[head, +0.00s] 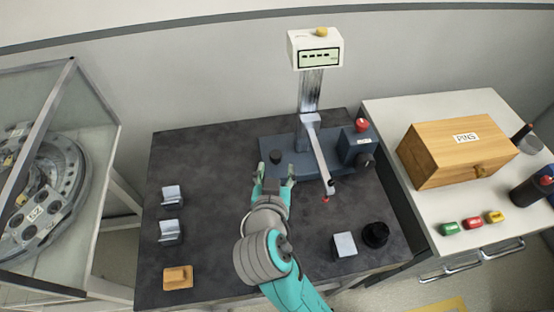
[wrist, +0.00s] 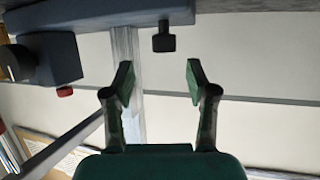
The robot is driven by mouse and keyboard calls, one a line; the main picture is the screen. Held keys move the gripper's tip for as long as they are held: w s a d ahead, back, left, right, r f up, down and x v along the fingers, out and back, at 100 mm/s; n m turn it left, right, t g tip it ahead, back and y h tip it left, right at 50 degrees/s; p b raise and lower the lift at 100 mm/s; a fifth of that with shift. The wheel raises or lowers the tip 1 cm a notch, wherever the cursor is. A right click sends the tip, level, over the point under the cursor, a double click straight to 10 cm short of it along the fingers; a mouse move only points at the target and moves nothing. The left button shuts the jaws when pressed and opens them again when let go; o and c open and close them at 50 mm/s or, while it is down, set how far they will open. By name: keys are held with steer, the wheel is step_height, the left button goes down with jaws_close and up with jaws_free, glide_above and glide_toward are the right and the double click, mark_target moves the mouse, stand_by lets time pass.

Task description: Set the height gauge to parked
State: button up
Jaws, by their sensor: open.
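The height gauge has a blue-grey base (head: 315,162), an upright metal column (head: 310,92) and a white display head (head: 314,56) with a yellow top button. Its probe arm (head: 318,150) slants down to a red tip near the dark table. A black knob (head: 275,156) stands on the left of the base. My gripper (head: 275,172) is open and empty, with its fingers just in front of this knob. In the upside-down wrist view, the knob (wrist: 163,38) sits beyond my open fingertips (wrist: 158,80), apart from them. The display text is too small to read.
A block with a red knob (head: 361,124) and a black dial (head: 365,160) stands at the base's right. Metal blocks (head: 171,231), an orange block (head: 178,278) and a black cylinder (head: 375,234) stand on the dark table. A wooden box (head: 455,152) is on the right cabinet.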

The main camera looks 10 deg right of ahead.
steer(key=shift+v, duration=2.75)
